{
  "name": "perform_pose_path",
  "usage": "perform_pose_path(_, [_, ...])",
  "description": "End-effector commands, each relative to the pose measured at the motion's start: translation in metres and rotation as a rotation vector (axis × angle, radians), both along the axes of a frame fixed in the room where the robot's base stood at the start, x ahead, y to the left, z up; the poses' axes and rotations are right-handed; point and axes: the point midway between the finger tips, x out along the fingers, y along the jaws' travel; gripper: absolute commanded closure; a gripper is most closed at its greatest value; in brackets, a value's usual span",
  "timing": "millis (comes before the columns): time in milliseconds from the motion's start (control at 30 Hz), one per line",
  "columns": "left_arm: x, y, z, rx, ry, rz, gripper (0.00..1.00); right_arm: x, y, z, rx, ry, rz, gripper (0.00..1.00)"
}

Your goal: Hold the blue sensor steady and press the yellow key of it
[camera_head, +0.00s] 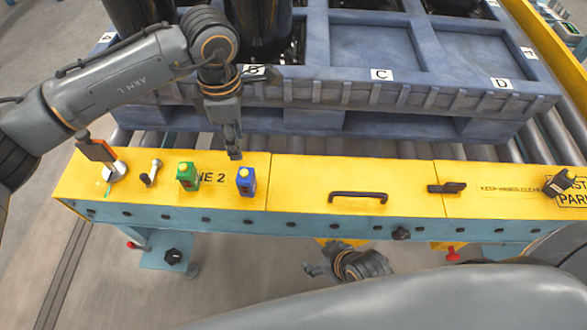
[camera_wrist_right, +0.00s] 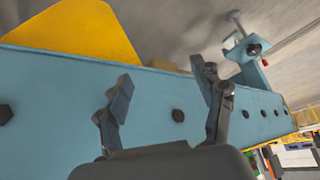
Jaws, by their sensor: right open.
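The blue sensor (camera_head: 246,184) stands upright on the yellow top of the rail bench, with its yellow key (camera_head: 244,173) on top. My left gripper (camera_head: 233,155) points down just behind and slightly left of the sensor, close to it. Its fingers look close together from this angle, so I cannot tell whether they are open. My right gripper (camera_head: 312,270) is low in front of the bench, away from the sensor. In the right wrist view my right gripper (camera_wrist_right: 162,85) is open and empty, facing the bench's blue side.
A green box (camera_head: 187,177) with a yellow top stands left of the sensor. A small metal part (camera_head: 151,172) and an orange-tagged fixture (camera_head: 113,170) are further left. A black handle (camera_head: 358,196) is to the right. A blue pallet (camera_head: 330,92) stands behind.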

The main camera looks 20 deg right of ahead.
Motion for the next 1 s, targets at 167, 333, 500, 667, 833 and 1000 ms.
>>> perform_pose_path(167, [0.0, 0.0, 0.0, -0.002, 0.001, 0.0, 0.62, -0.012, 0.04, -0.027, 0.054, -0.155, 0.138, 0.32])
perform_pose_path(333, [-0.001, -0.001, 0.0, -0.003, 0.001, 0.0, 0.62, -0.03, 0.068, -0.043, 0.082, -0.321, 0.226, 0.32])
perform_pose_path(500, [-0.001, -0.001, 0.0, -0.003, 0.001, 0.0, 0.62, -0.027, 0.075, -0.028, -0.056, -0.625, 0.449, 0.32])
perform_pose_path(667, [-0.001, -0.001, 0.0, -0.003, 0.001, 0.0, 0.62, 0.016, 0.077, 0.034, -0.444, -1.056, 0.923, 0.32])
perform_pose_path(833, [-0.001, -0.001, 0.0, -0.003, 0.001, 0.0, 0.62, 0.034, 0.086, 0.089, -0.877, -1.442, 1.35, 0.32])
perform_pose_path(1000, [-0.001, -0.001, 0.0, -0.003, 0.001, 0.0, 0.62, 0.048, 0.086, 0.132, -1.321, -1.796, 1.692, 0.32])
